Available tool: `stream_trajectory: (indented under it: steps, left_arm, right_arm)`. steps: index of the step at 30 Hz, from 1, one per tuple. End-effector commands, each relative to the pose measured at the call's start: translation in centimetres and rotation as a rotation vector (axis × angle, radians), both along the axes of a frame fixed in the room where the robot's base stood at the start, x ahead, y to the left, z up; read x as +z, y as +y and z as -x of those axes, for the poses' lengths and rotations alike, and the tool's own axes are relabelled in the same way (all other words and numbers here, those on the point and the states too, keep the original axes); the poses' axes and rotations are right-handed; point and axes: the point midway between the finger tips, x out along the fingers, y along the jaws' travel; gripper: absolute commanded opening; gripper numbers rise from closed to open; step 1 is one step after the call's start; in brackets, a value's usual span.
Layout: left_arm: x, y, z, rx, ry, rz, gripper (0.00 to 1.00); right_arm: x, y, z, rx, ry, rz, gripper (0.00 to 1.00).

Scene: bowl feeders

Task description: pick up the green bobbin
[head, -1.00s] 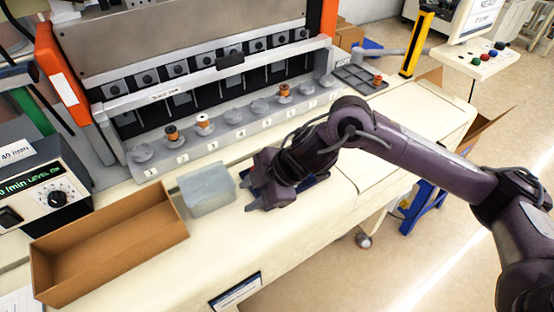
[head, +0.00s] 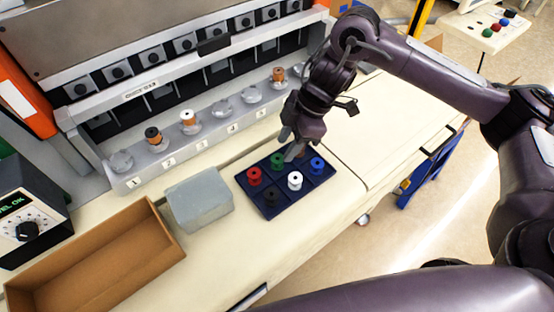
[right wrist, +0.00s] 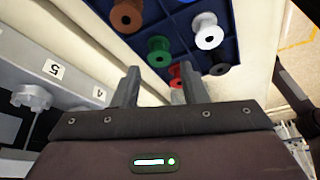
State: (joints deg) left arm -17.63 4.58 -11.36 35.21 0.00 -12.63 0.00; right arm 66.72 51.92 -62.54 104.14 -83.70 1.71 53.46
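The green bobbin (head: 277,160) stands in the back row of a dark blue tray (head: 309,185), between the red bobbin and my right gripper. My right gripper (head: 291,143) is above the tray's back edge, close to the green bobbin. In the right wrist view its two fingers (right wrist: 161,88) are apart with nothing between them. The green bobbin (right wrist: 159,52) shows there beyond the fingertips, apart from them. My left gripper is not in view.
The tray also holds red (head: 254,175), black (head: 270,197), white (head: 295,180), blue (head: 317,165) and brown (right wrist: 126,16) bobbins. A grey block (head: 199,201) and an open cardboard box (head: 95,255) lie left of it. The machine's feeder row (head: 220,122) runs behind.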

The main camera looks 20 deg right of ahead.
Motion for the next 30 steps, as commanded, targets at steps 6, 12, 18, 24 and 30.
stream_trajectory:
  steps: [6,12,18,24,30]
  left_arm:
    - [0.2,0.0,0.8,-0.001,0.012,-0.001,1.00]
    - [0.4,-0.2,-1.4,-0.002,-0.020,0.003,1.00]
    - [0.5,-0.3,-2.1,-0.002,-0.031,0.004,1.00]
    - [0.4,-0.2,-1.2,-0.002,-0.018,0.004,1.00]
    - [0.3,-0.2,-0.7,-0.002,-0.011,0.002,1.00]
  right_arm:
    - [-2.5,1.2,0.3,0.000,0.006,-0.003,0.39]
    - [-4.2,1.9,0.1,0.000,0.002,-0.001,0.39]
    - [-4.3,1.9,0.1,0.000,-0.001,0.000,0.39]
    - [-4.3,1.9,0.1,0.000,-0.001,-0.001,0.17]
    - [-4.3,1.9,0.1,0.000,-0.001,-0.001,0.06]
